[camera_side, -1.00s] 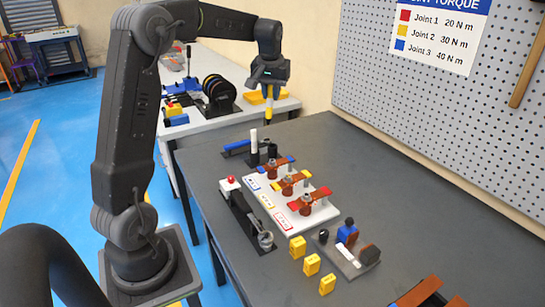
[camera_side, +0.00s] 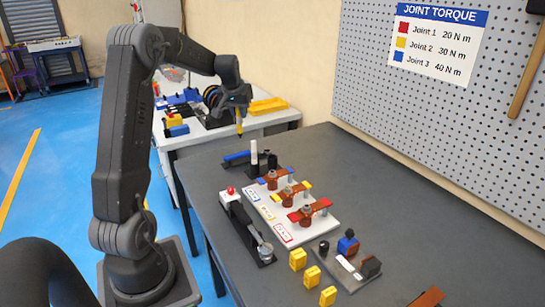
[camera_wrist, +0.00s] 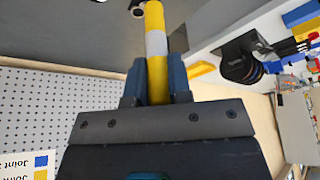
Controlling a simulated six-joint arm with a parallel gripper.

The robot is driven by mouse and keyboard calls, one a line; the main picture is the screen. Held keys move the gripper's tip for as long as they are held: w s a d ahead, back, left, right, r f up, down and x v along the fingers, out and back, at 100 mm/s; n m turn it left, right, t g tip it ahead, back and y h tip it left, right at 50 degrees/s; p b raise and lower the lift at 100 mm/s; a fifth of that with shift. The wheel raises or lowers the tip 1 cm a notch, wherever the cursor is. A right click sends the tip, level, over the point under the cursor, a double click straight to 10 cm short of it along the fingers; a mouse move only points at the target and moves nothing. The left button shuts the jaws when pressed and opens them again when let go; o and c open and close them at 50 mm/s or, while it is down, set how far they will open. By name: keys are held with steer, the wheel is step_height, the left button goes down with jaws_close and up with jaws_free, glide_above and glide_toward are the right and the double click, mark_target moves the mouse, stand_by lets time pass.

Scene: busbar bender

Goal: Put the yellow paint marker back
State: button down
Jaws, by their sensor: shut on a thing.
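The yellow paint marker (camera_side: 239,122) hangs tip down, close to upright, in my gripper (camera_side: 239,107). In the wrist view the marker (camera_wrist: 155,45) shows as a yellow shaft with a pale band, between the two blue-grey fingers of my gripper (camera_wrist: 156,82). A black holder (camera_side: 262,166) with a white upright cylinder (camera_side: 254,150) and dark round cups (camera_side: 272,160) stands at the far end of the dark table. The marker is above the table, left of the white cylinder in the side view and apart from it. I cannot tell which cup is empty.
A blue bar (camera_side: 236,157) lies left of the holder. A white board (camera_side: 288,212) with copper joints stands nearer. A white bench (camera_side: 190,137) with a black spool rack and yellow tray (camera_side: 268,105) is behind. The right side of the dark table (camera_side: 370,190) is clear.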

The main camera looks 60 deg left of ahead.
steer(key=w+d+f, duration=0.4)
steer(key=w+f, duration=0.5)
steer(key=f, duration=0.1)
steer(key=shift+w+d+f, duration=0.2)
steer(key=shift+w+d, duration=0.1)
steer(key=shift+d, duration=0.1)
steer(key=shift+f, duration=0.25)
steer(key=shift+f, duration=0.35)
steer(key=c, duration=1.1)
jaws_free()
steer(key=shift+o, duration=0.2)
